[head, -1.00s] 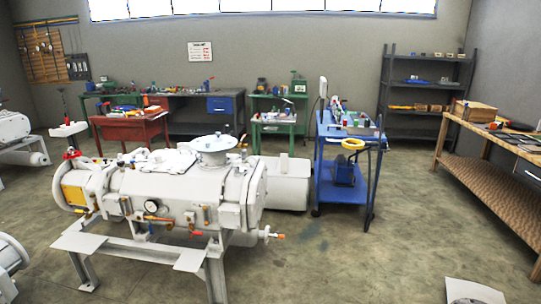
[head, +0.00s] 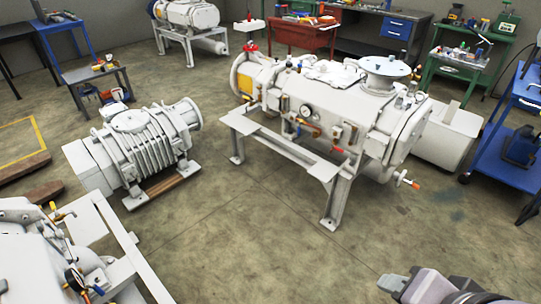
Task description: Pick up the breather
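I cannot make out for certain which part is the breather. A large white screw vacuum pump (head: 345,105) stands on a white frame at the centre right. It carries a round top flange (head: 386,67), a gauge and several small fittings. Part of my arm shows at the bottom right, with what looks like my gripper (head: 398,284) at its left end. It is well apart from the pump, over the floor. Its fingers are too small and cut off to tell whether they are open or shut.
A ribbed grey blower (head: 145,155) sits on the floor at left. Another white machine (head: 45,265) fills the bottom left corner. A blue cart (head: 510,130) stands at the right edge, and a red workbench (head: 300,35) at the back. The floor (head: 270,240) between the machines is clear.

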